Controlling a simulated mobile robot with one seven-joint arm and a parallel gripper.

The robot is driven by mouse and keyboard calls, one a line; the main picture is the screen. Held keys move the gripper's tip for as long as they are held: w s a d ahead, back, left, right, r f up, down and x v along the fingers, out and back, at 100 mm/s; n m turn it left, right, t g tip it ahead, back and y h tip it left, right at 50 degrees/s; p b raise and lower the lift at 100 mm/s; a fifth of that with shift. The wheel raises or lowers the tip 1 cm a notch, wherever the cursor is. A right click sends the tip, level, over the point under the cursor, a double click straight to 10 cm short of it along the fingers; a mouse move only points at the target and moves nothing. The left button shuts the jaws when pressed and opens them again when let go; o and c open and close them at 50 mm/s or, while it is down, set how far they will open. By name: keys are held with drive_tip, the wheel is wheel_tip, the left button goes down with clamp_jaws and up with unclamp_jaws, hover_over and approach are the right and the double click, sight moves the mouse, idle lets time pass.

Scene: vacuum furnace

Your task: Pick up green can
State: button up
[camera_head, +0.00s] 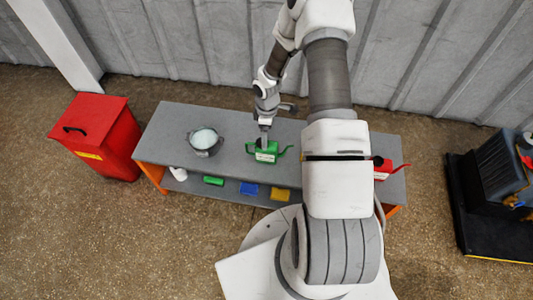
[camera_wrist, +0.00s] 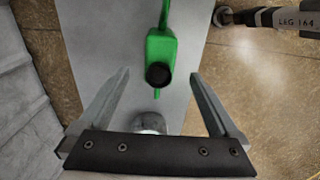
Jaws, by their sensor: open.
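The green can (camera_head: 266,154) stands on the grey table (camera_head: 165,140), with a spout to its right and a pale label on its front. My gripper (camera_head: 264,138) is just above and behind the can in the head view and hides part of its top. In the wrist view the green can (camera_wrist: 162,48) lies ahead, with its dark round opening between the tips of my open gripper (camera_wrist: 160,76). The fingers show on either side of the can with nothing held.
A metal pot (camera_head: 204,142) stands left on the table. A red can (camera_head: 382,170) is at the right, partly hidden by my arm. Green, blue (camera_head: 249,188) and yellow (camera_head: 280,194) items lie on the lower shelf. A red bin (camera_head: 100,140) stands left.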

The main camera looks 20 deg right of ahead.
sight(269, 150)
wheel_tip(269, 150, down, 11)
drive_tip(key=b, duration=0.3)
drive_tip(key=shift+w+f, duration=0.1)
drive_tip(key=shift+f, duration=0.1)
clamp_jaws()
idle(0.4)
